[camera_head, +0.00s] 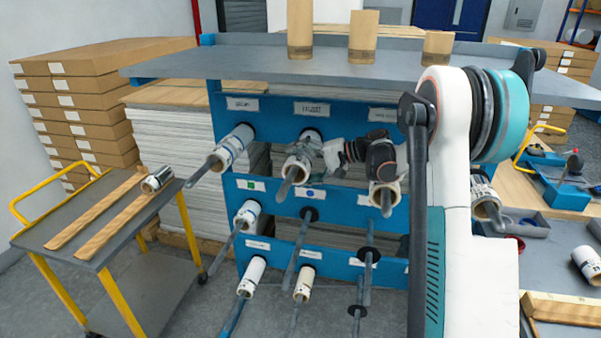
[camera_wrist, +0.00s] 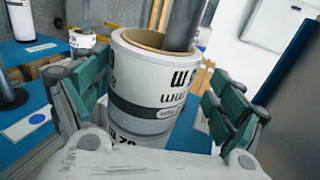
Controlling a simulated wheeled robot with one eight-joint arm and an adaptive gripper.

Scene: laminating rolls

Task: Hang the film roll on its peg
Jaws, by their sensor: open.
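A white film roll with printed bands (camera_head: 299,163) sits around the top-middle peg (camera_head: 290,181) of the blue rack (camera_head: 282,124). In the wrist view the same roll (camera_wrist: 150,90) shows a brown core with the grey peg (camera_wrist: 187,22) passing through it. My gripper (camera_head: 322,151) reaches this roll from the right. In the wrist view the green-padded fingers of my gripper (camera_wrist: 155,105) stand apart on either side of the roll, with a visible gap at the right finger. Whether the left finger touches it is unclear.
Other rolls hang at the top left (camera_head: 232,146), middle left (camera_head: 247,213) and bottom of the rack. The peg below, by the blue-dot label (camera_head: 309,193), is bare. A cart (camera_head: 95,217) with wooden strips and a roll stands left. Brown cores stand on the rack's top.

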